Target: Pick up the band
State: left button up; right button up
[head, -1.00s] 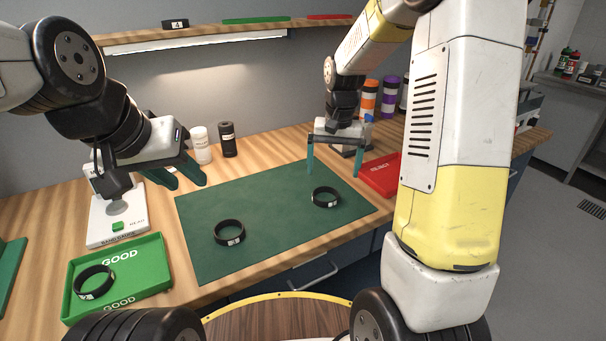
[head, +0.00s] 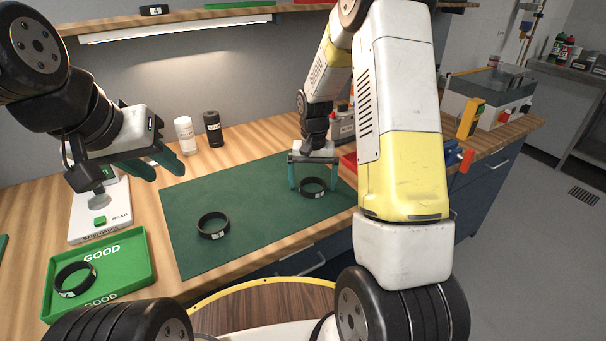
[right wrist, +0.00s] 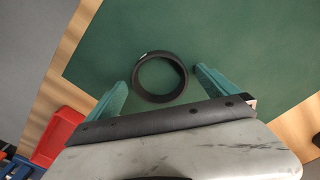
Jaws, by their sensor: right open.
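A black band (head: 312,187) with a small white label lies on the green mat (head: 240,192), toward its right side. My right gripper (head: 312,187) is open over this band, one finger on either side. In the right wrist view the band (right wrist: 138,78) lies between the tips of the open right gripper (right wrist: 160,82); I cannot tell if they touch it. A second black band (head: 213,236) lies on the mat's front left part. A third band (head: 62,279) lies in the green GOOD tray (head: 137,250). My left gripper (head: 160,168) is open and empty above the table, left of the mat.
A white band gauge (head: 85,228) stands behind the green tray. A white bottle (head: 186,137) and a black bottle (head: 213,130) stand behind the mat. A red tray (right wrist: 55,140) is beside the mat, mostly hidden in the head view. The mat's middle is clear.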

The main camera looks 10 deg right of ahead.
jog(key=shift+c, duration=0.5)
jog(key=c, duration=1.3)
jog(key=shift+r, duration=0.1)
jog(key=shift+c, duration=0.2)
